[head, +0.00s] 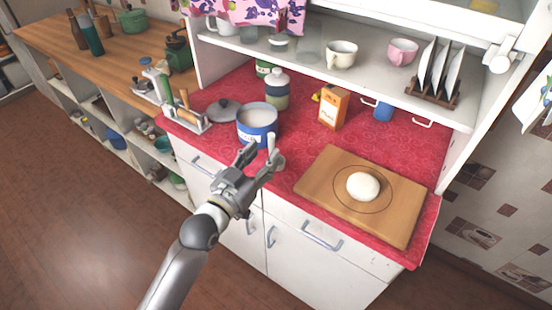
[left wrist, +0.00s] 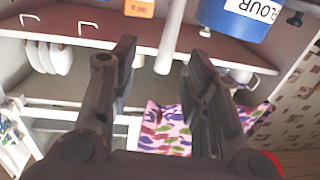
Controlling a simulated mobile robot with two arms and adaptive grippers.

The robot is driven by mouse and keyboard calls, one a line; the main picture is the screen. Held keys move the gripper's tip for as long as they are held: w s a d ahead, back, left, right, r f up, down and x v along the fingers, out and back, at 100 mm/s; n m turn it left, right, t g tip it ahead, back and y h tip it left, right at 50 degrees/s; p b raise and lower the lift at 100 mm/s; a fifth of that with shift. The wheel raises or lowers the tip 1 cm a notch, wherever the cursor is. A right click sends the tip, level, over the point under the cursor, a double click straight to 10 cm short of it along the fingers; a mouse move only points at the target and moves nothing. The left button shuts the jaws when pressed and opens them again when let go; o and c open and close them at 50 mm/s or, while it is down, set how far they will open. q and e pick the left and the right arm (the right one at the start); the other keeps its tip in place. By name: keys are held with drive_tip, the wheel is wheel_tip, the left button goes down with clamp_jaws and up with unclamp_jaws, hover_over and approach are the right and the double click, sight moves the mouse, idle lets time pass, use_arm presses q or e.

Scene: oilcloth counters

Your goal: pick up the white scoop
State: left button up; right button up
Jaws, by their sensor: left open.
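The white scoop (head: 277,159) shows in the head view at the counter's front edge, in front of the blue flour pot, with its pale handle pointing up. My left gripper (head: 259,159) is at the scoop, fingers apart. In the left wrist view, a white bar that looks like the scoop's handle (left wrist: 167,42) shows between the open fingertips of my left gripper (left wrist: 160,58). I cannot tell whether either finger touches it. The scoop's lower part is partly hidden by the gripper in the head view. My right gripper is not in view.
The blue flour pot (head: 257,132) stands open just behind the scoop, its grey lid (head: 223,110) to the left. A cutting board (head: 325,182) with dough (head: 363,186) lies to the right. An orange box (head: 333,108) stands behind. A shelf (head: 300,66) with cups overhangs the counter's back.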

sight(269, 146)
use_arm(q)
drive_tip(key=shift+w+d, duration=0.3)
drive_tip(key=shift+w, duration=0.2)
drive_tip(key=shift+w+d+p, duration=0.2)
drive_tip(key=shift+w+p, duration=0.2)
drive_tip(key=shift+w, duration=0.2)
drive_tip(key=shift+f+p+x, duration=0.15)
drive_tip(key=shift+p+x, duration=0.1)
drive_tip(key=shift+x, duration=0.7)
drive_tip(key=shift+f+p+x, duration=0.1)
drive_tip(key=shift+p+x, duration=0.15)
drive_tip(key=shift+x, duration=0.7)
drive_tip(key=shift+w+a, duration=0.1)
drive_tip(key=shift+a, duration=0.05)
clamp_jaws()
